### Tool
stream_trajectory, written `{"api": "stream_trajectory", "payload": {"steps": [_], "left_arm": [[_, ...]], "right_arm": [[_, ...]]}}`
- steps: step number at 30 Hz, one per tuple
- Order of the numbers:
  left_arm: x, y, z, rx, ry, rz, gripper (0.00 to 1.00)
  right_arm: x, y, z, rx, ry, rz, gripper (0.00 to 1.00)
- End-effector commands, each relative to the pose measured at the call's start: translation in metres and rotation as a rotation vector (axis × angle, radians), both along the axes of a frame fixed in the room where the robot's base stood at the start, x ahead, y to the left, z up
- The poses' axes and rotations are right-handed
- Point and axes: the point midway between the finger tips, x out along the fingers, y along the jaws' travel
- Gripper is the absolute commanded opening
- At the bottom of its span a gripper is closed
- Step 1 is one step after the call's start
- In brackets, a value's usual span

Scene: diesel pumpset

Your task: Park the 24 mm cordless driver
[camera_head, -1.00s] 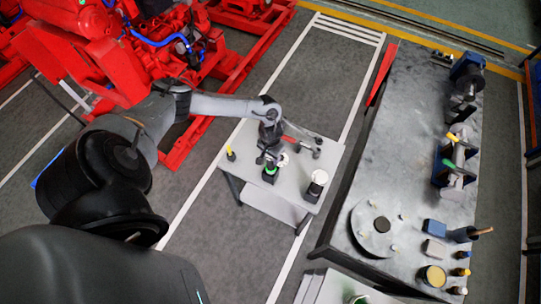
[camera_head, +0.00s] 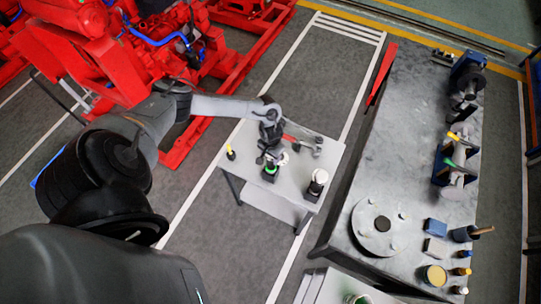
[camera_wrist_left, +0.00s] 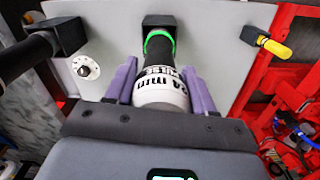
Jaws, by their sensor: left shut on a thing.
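The 24 mm cordless driver (camera_wrist_left: 163,91), with a white lettered band and a dark nose, is between the purple fingers of my left gripper (camera_wrist_left: 155,84). The gripper is shut on it. The nose points at a black holder with a green ring (camera_wrist_left: 160,35) and overlaps the ring in the left wrist view. I cannot tell how deep the nose sits. In the head view my left gripper (camera_head: 271,160) is over the small grey table (camera_head: 248,188), close to the green-ringed holder (camera_head: 270,171). My arm partly hides the driver there. My right gripper is out of view.
A long workbench (camera_head: 400,120) with several items stands right in the head view.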

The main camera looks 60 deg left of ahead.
Motion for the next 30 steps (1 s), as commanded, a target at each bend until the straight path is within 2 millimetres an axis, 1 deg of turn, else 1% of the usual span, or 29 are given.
{"api": "stream_trajectory", "payload": {"steps": [16,17,18,22,30], "left_arm": [[0.0009,0.0003,-0.0099,0.000,-0.002,0.000,0.00],[0.0010,0.0005,-0.0093,0.000,-0.002,0.000,0.56],[0.0009,0.0004,-0.0091,0.000,-0.002,0.000,0.63],[0.0007,0.0003,-0.0093,0.001,-0.002,0.000,0.82],[-0.0006,0.0000,-0.0104,0.000,0.001,-0.001,0.83]], "right_arm": [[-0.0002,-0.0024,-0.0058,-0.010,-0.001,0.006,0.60],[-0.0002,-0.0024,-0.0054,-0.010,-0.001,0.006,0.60],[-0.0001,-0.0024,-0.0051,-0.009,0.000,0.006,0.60],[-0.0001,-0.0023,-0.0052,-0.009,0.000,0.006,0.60],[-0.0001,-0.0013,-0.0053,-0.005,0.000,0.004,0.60]]}}
